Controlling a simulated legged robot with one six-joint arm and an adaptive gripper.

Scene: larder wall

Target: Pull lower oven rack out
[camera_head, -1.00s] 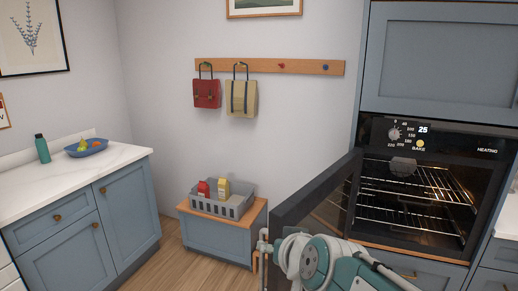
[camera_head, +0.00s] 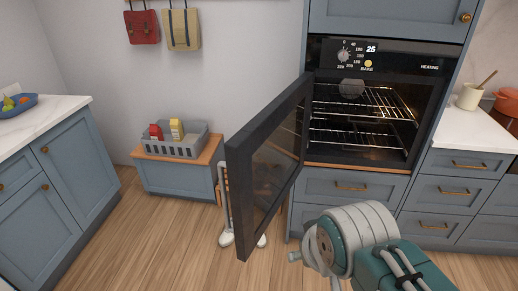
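The oven (camera_head: 425,97) is built into the blue cabinet wall, and its dark door (camera_head: 262,165) stands open, swung out to the left. Inside are two wire racks. The lower rack (camera_head: 355,138) sits inside the cavity, below the upper rack (camera_head: 368,102). My arm shows at the bottom right, in front of the drawers below the oven. My gripper's fingertips are not visible, so I cannot see their state.
A low blue bench (camera_head: 178,178) with a grey crate (camera_head: 188,147) stands left of the door. A step stool, partly hidden, stands behind the door. Counters flank the room at left (camera_head: 50,118) and right (camera_head: 470,132). The wooden floor (camera_head: 150,245) at front left is clear.

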